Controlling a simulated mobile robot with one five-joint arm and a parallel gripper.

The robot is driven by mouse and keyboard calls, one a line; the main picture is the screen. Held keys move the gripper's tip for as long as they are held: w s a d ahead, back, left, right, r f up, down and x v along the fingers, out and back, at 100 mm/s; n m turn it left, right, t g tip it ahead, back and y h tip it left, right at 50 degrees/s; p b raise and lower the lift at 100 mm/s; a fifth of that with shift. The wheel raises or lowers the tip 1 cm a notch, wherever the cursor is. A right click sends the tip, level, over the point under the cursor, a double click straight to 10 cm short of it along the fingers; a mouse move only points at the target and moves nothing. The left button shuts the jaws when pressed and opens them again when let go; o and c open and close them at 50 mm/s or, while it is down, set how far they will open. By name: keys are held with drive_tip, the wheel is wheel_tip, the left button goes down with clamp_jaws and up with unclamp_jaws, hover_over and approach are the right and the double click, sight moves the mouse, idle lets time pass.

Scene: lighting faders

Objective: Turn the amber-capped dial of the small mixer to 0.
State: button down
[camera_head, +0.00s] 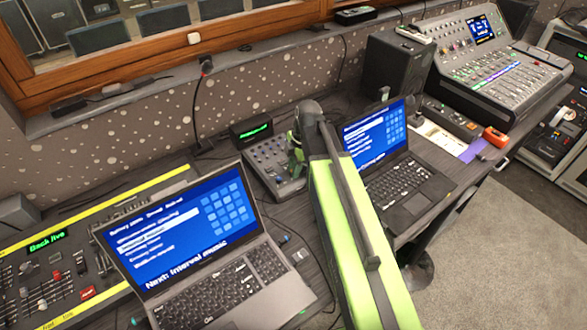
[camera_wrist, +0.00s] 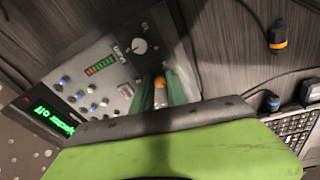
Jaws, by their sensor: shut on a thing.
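The small mixer (camera_head: 262,158) stands on the desk between the two laptops. In the wrist view its grey panel (camera_wrist: 118,50) shows knobs, a row of level lights and a dial with a white pointer (camera_wrist: 139,46). The amber-capped dial (camera_wrist: 159,83) is between the green fingers of my gripper (camera_wrist: 161,88), which is shut on it. Only the cap's top shows; its pointer and scale cannot be read. In the head view my gripper (camera_head: 296,152) is at the mixer's right side, and my arm hides part of the mixer.
A laptop (camera_head: 190,245) stands left of the mixer and another laptop (camera_head: 385,160) to the right, close to my arm. A green-lit display (camera_head: 252,130) is behind the mixer. A large console (camera_head: 490,65) stands at the back right. Cables lie on the desk.

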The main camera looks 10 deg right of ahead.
drive_tip(key=shift+s+n, duration=0.1)
drive_tip(key=shift+n, duration=1)
drive_tip(key=c, duration=1.3)
unclamp_jaws()
drive_tip(key=shift+r, duration=0.1)
wheel_tip(320, 180, up, 17)
drive_tip(key=d+p, duration=0.2)
drive_tip(key=p, duration=1.5)
drive_tip(key=shift+s+d, duration=0.2)
drive_tip(key=shift+s, duration=0.25)
